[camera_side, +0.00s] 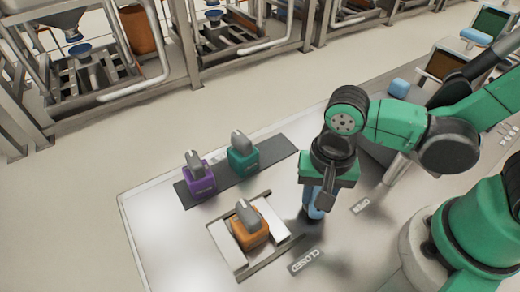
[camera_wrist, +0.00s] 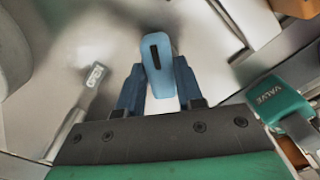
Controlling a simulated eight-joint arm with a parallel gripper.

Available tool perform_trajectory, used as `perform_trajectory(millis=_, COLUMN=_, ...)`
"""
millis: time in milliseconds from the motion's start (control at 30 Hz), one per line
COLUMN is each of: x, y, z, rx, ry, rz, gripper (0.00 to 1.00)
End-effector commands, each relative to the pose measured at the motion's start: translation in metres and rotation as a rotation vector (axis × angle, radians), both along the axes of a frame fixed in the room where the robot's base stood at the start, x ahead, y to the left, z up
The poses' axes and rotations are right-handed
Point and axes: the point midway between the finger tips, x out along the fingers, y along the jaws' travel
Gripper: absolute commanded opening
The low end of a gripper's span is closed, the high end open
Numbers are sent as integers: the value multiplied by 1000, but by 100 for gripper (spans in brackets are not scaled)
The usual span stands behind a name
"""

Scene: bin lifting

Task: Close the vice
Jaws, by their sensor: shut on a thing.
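The vice (camera_side: 228,248) is set in the metal table, with pale jaw plates on both sides of an orange block with a grey top (camera_side: 250,232). I cannot tell whether both jaws touch the block. A blue lever handle (camera_wrist: 157,58) with a dark slot stands to the right of the vice. My gripper (camera_side: 317,204) points down and is shut on this handle, with dark blue fingers on both sides of it in the wrist view. The handle is between the OPEN label (camera_side: 361,206) and the CLOSED label (camera_side: 305,261). My gripper hides part of it in the side view.
A purple block (camera_side: 199,182) and a teal block (camera_side: 243,157) stand on a dark strip behind the vice. The teal one, marked VALVE, also shows in the wrist view (camera_wrist: 275,100). A small blue block (camera_side: 399,88) lies farther back. The table's left front is clear.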

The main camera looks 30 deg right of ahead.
Motion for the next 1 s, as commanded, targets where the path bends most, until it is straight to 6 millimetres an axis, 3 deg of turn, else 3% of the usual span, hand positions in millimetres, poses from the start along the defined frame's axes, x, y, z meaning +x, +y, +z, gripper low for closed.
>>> perform_trajectory(millis=433, x=2, y=1, z=0, rx=-1, ry=-2, rz=-294, gripper=0)
perform_trajectory(millis=1000, x=2, y=1, z=0, rx=-1, ry=-2, rz=-372, gripper=0)
